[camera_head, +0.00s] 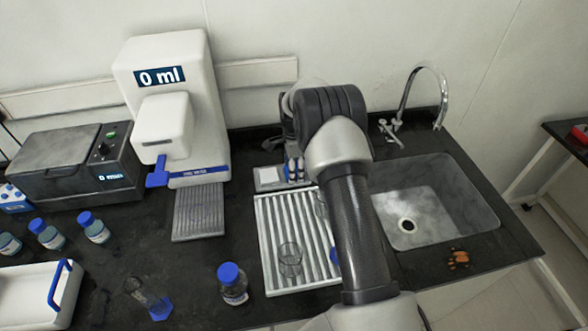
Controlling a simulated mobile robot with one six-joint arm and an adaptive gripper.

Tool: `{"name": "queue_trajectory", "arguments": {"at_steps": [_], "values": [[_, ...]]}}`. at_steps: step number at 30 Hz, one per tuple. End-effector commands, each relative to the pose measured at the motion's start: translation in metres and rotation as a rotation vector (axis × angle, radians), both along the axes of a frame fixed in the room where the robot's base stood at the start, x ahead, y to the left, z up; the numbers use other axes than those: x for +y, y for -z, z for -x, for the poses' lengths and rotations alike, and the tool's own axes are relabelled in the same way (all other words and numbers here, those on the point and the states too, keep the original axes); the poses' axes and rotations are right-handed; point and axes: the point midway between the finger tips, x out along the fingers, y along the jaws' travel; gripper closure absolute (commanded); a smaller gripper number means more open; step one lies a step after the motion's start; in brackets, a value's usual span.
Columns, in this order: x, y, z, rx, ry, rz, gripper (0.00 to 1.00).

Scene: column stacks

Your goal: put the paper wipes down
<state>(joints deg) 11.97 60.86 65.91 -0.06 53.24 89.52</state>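My arm reaches over the drying tray and bends down at its far end. My gripper (293,168) is small and mostly hidden behind my arm's dark wrist; blue and pale parts show there, and I cannot tell whether they are fingers or something held. I cannot pick out the paper wipes for certain. A flat grey item with a white square (268,176) lies just left of my gripper, at the far end of the ribbed tray. I cannot tell whether it is touched.
The ribbed white tray (267,225) holds a glass beaker (290,260). A white dispenser (165,110) is left, a sink (440,205) right. Orange bits (458,259) lie before the sink.

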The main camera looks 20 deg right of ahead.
Motion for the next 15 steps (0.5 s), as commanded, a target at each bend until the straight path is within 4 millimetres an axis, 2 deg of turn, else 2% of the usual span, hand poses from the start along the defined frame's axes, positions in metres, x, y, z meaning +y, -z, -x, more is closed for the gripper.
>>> {"name": "queue_trajectory", "arguments": {"at_steps": [7, 8, 15], "values": [[0.0000, 0.0032, -0.0001, 0.000, 0.000, 0.000, 0.68], [0.0000, 0.0027, -0.0001, 0.000, 0.000, 0.000, 0.45], [0.0000, 0.0017, -0.0002, -0.001, 0.000, 0.000, 0.29]]}}
